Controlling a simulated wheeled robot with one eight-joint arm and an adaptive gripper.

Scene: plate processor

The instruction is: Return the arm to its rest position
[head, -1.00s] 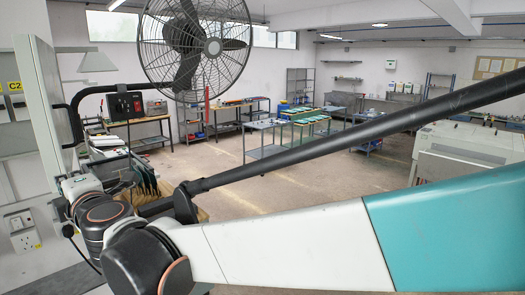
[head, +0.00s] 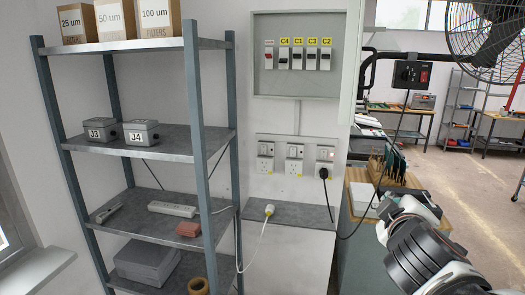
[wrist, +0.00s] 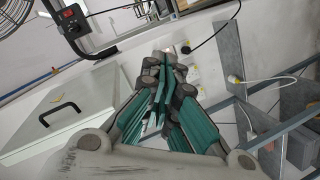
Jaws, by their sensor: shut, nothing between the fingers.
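My gripper (wrist: 170,62) shows in the wrist view, its dark grey and teal fingers drawn together at the tips with nothing held between them. It points toward the wall with the sockets. In the head view, white and black joints of my arm stand at the lower right, beside the bench. The gripper's fingers cannot be made out there.
A grey metal shelf (head: 145,150) with boxes stands at the left. An open switch panel (head: 297,55) and wall sockets (head: 295,155) are beside it. A white plug with a cord (head: 268,210) sits near the ledge. A fan (head: 490,40) hangs at the upper right. Open floor lies at the right.

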